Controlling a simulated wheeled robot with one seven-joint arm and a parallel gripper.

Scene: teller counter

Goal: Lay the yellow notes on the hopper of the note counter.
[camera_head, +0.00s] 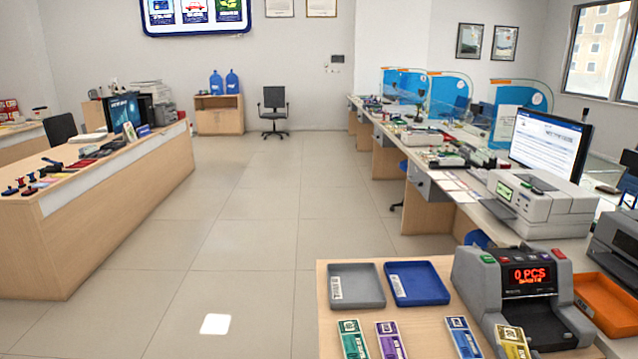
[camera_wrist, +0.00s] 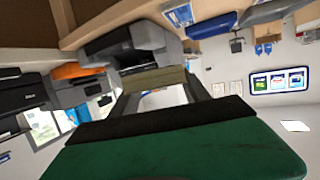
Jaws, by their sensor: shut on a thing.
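The yellow notes (camera_head: 512,342) show at the bottom edge of the head view, just left of the note counter's front; their near end is cut off. In the wrist view, the notes (camera_wrist: 152,80) are an olive band at the fingertips. My gripper (camera_wrist: 160,92) is shut on them; it is outside the head view. The grey note counter (camera_head: 510,290) stands at the right of the near table, its red display reading 0 PCS. In the wrist view, the counter (camera_wrist: 125,45) appears upside down beyond the notes. The notes look apart from it.
Green notes (camera_head: 353,340), purple notes (camera_head: 391,341) and blue notes (camera_head: 464,338) lie left of the yellow ones. Behind them are a grey tray (camera_head: 356,287) and a blue tray (camera_head: 418,284). An orange tray (camera_head: 608,305) and a dark machine (camera_head: 615,248) are right of the counter.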

